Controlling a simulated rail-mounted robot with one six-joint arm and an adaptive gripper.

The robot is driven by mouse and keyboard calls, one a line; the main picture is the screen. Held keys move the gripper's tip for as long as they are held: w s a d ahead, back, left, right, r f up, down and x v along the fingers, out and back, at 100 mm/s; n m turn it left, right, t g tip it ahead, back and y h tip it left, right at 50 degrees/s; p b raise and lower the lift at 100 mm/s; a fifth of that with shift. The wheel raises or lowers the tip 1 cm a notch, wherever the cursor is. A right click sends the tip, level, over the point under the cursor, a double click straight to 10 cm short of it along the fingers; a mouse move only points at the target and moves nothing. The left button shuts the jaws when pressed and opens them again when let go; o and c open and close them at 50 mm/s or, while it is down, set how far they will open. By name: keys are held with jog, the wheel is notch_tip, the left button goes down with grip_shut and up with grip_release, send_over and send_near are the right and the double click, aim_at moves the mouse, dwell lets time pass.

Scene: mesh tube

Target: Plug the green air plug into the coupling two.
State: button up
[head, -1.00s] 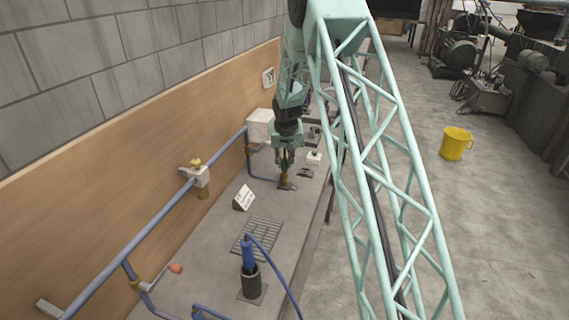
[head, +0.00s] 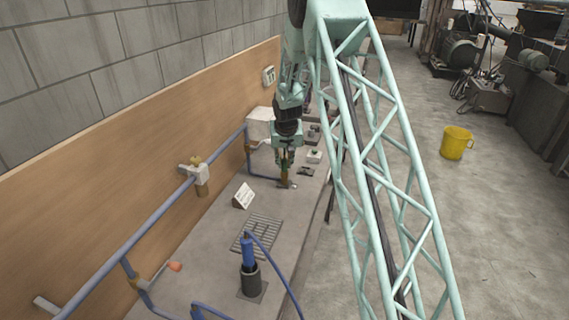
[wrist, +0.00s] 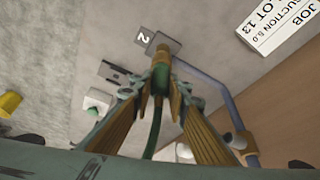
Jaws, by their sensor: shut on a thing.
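My gripper (wrist: 160,84) is shut on the green air plug (wrist: 158,101), whose green hose trails back between the fingers. In the head view my gripper (head: 285,164) points down over the bench, right above a brass coupling (head: 285,180). In the wrist view this coupling (wrist: 162,54) stands just beyond the fingertips, beside a grey plate marked 2 (wrist: 144,38). The plug is roughly in line with the coupling. The fingers hide the plug's front end, so I cannot tell whether it touches or has entered the coupling.
A blue pipe (wrist: 215,85) runs close to the coupling. A white block with a green top (head: 314,156) and a dark bracket (head: 305,171) lie nearby.

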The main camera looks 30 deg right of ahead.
jog(key=o, duration=0.9)
jog(key=shift+r, duration=0.1)
jog(key=shift+v, duration=5.9)
